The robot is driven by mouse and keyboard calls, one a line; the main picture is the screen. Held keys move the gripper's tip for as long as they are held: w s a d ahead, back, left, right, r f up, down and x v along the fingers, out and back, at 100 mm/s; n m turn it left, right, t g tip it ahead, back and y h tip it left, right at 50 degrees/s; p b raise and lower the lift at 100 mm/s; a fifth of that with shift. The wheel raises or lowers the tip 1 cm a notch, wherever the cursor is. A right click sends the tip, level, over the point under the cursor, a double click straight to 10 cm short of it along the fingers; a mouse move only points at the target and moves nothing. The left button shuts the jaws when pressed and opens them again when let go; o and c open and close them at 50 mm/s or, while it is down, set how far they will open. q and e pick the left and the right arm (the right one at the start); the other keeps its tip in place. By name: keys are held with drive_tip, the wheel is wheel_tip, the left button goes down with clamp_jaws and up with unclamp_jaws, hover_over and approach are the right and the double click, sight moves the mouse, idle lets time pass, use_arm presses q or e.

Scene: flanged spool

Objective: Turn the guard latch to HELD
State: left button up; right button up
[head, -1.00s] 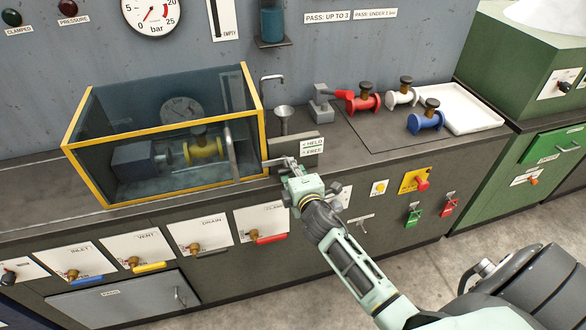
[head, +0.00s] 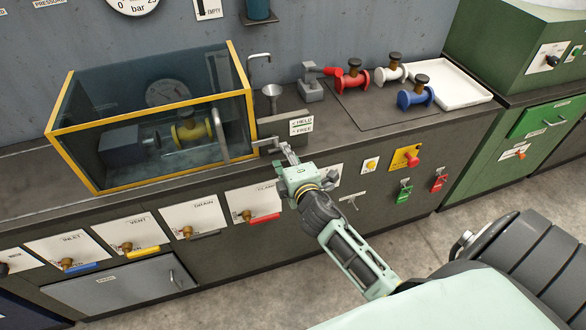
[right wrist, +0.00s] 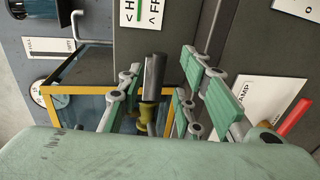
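The guard latch (head: 267,144) is a small grey bar on a dark plate at the right front corner of the yellow-framed guard box (head: 250,105). A label with HELD above FREE (head: 302,125) is on the plate; part of it shows in the right wrist view (right wrist: 140,14). My right gripper (head: 288,152) is just in front of the plate, close to the latch. In the right wrist view its fingers (right wrist: 160,80) are apart, with a dark grey bar (right wrist: 154,74) between them in the picture. I cannot tell whether they touch it. My left gripper is out of view.
A yellow flanged spool (head: 190,132) is inside the box. A funnel (head: 271,92) stands behind the plate. Red (head: 352,80), white (head: 391,74) and blue (head: 416,96) spools stand near a white tray (head: 465,92). Valve panels line the bench front.

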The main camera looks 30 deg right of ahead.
drive_tip(key=v, duration=0.8)
drive_tip(key=s+a+f+m+g+y, duration=0.1)
drive_tip(key=s+a+f+m+g, duration=0.3)
drive_tip(key=f, duration=0.7)
drive_tip(key=s+d+f+g+y, duration=0.1)
drive_tip(key=s+f, duration=0.4)
drive_tip(key=f, duration=0.6)
drive_tip(key=s+a+f+m+g+y, duration=0.1)
drive_tip(key=s+a+f+m+g, duration=0.3)
drive_tip(key=f, duration=0.8)
drive_tip(key=s+f+m+g, duration=0.1)
drive_tip(key=s+f, duration=0.4)
drive_tip(key=s, duration=0.5)
drive_tip(key=s+f+m+g, duration=0.2)
drive_tip(key=s+f, duration=0.3)
drive_tip(key=s, duration=0.4)
drive_tip(key=s+f+m+g, duration=0.2)
drive_tip(key=s+f, duration=0.4)
drive_tip(key=s, duration=0.4)
drive_tip(key=shift+s+y, duration=0.4)
drive_tip(key=shift+d, duration=0.15)
